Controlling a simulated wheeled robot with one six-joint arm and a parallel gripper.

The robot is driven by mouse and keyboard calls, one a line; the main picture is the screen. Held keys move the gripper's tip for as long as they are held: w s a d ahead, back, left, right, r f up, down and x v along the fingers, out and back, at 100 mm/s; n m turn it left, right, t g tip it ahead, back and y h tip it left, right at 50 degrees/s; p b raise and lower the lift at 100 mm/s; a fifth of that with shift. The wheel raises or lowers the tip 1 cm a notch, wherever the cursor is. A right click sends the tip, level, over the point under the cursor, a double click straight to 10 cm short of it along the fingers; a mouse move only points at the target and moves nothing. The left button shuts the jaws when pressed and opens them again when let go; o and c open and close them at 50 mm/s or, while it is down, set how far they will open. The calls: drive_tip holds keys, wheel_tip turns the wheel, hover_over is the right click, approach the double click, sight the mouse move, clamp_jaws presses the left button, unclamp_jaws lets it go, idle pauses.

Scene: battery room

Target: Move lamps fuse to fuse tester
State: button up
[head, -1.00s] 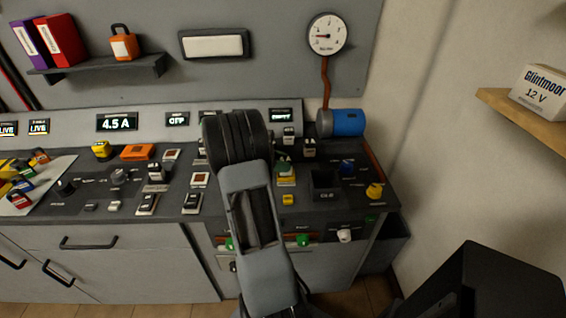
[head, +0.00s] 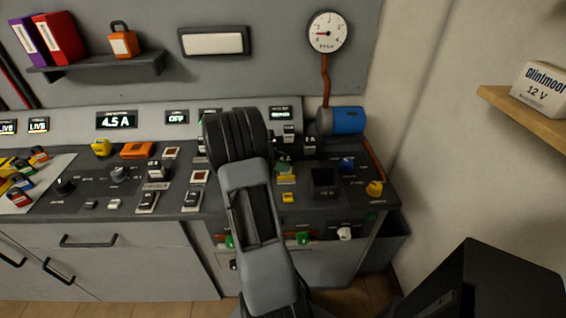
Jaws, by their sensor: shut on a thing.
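My arm rises over the middle of the console, and its thick dark joint covers part of the panel. My gripper and whatever is in its jaws are hidden behind that joint. I cannot pick out the lamps fuse for sure. A small green-and-yellow piece (head: 286,174) sits on the panel just right of my arm. Several coloured fuse-like pieces (head: 20,183) lie on a pale sheet at the far left. A small lit display (head: 281,113) stands above the panel right of my arm, its text too small to read. I cannot tell which part is the fuse tester.
A dark square well (head: 324,184) opens right of my arm. A blue cylinder (head: 348,120) lies at the console's back right, below a gauge (head: 328,31). An orange block (head: 137,150) and rocker switches (head: 147,200) are on the left. A wooden shelf (head: 528,116) juts from the right wall.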

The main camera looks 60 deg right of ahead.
drive_tip(key=shift+f, duration=0.2)
drive_tip(key=o, duration=0.7)
drive_tip(key=shift+c, duration=0.2)
drive_tip(key=shift+p+v, duration=1)
drive_tip(key=shift+v, duration=0.95)
drive_tip(key=shift+p+v, duration=1.7)
drive_tip(key=shift+v, duration=1.85)
drive_tip(key=shift+f, duration=0.15)
